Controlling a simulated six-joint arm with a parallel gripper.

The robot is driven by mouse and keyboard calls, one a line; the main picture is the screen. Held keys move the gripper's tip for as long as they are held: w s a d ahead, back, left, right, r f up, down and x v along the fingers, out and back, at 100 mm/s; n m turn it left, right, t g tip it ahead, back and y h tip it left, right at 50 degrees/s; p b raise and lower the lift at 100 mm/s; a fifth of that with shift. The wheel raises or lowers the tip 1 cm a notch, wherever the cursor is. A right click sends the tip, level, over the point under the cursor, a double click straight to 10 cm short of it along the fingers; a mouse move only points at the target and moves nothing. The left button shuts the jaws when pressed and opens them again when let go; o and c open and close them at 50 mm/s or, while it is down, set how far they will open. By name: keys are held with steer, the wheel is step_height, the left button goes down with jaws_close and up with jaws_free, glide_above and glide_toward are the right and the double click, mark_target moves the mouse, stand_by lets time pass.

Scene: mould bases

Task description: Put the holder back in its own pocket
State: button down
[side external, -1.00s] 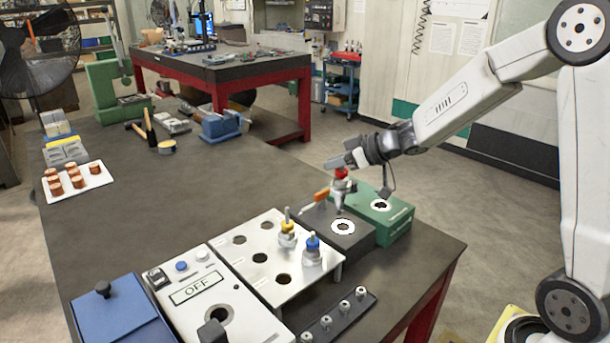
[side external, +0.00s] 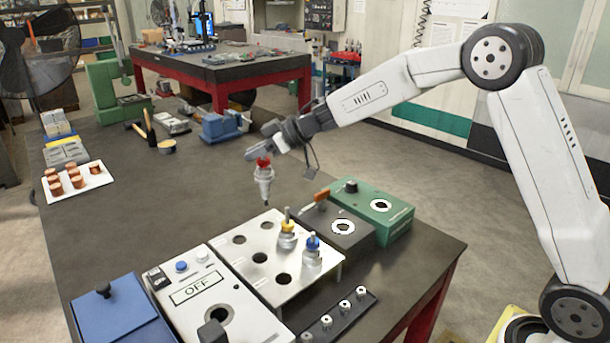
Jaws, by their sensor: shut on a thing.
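My gripper (side external: 264,157) is shut on a holder (side external: 264,180) with a red collar and a pale metal body with a dark tip pointing down. The holder hangs upright in the air, above the back edge of the silvery pocket plate (side external: 262,222). The plate has several open round pockets in view. A yellow-collared holder (side external: 287,236) and a blue-collared holder (side external: 311,254) stand in the plate at its right side. No colour marking on the empty pockets can be made out.
Right of the plate are a dark box (side external: 343,240) with an orange handle and a green box (side external: 384,223), each with a white-ringed hole. A white control box marked OFF (side external: 204,288), a blue box (side external: 121,316) and a dark strip with several studs (side external: 340,318) stand nearer.

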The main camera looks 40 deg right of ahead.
mark_target(263, 198)
steer(key=shift+w+a, duration=0.1)
stand_by(0.3)
step_height(263, 198, down, 12)
stand_by(1.7)
steer(key=shift+f, duration=0.1)
steer(key=c, duration=0.7)
jaws_free()
steer(key=shift+o, duration=0.4)
steer(key=shift+f, duration=0.15)
steer(key=v, duration=0.8)
